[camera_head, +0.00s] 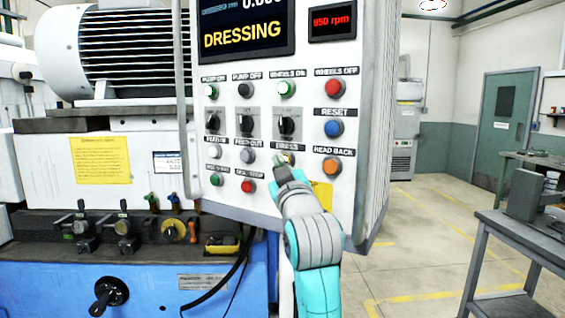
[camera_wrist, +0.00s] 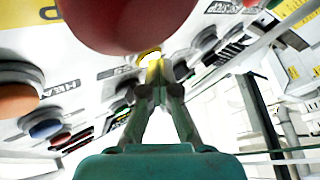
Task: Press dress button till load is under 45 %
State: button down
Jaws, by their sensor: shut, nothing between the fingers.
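The dress button (camera_head: 290,158) is on the grey control panel (camera_head: 345,200), under the DRESS label. My gripper (camera_head: 282,164) is in front of it and hides most of it. In the wrist view my gripper (camera_wrist: 157,86) is shut and empty, its tips at a glowing yellow button (camera_wrist: 152,58). The tips look in contact with it, or very close; I cannot tell which. The screen (camera_head: 240,30) above reads DRESSING in yellow, with a number cut off at the top. No load figure is in view.
Around the dress button are the grey feed-out button (camera_head: 248,155), the orange head-back button (camera_head: 331,166) and the blue reset button (camera_head: 334,128). A big red knob (camera_wrist: 125,20) is close to the wrist camera. A table (camera_head: 520,235) stands at the right.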

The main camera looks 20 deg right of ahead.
jog(key=shift+a, duration=0.1)
dwell(0.3)
jog(key=shift+s+a, duration=0.55)
jog(key=shift+a, duration=0.05)
jog(key=shift+a, duration=0.15)
jog(key=shift+s+a, duration=1.6)
jog(key=shift+a, duration=0.2)
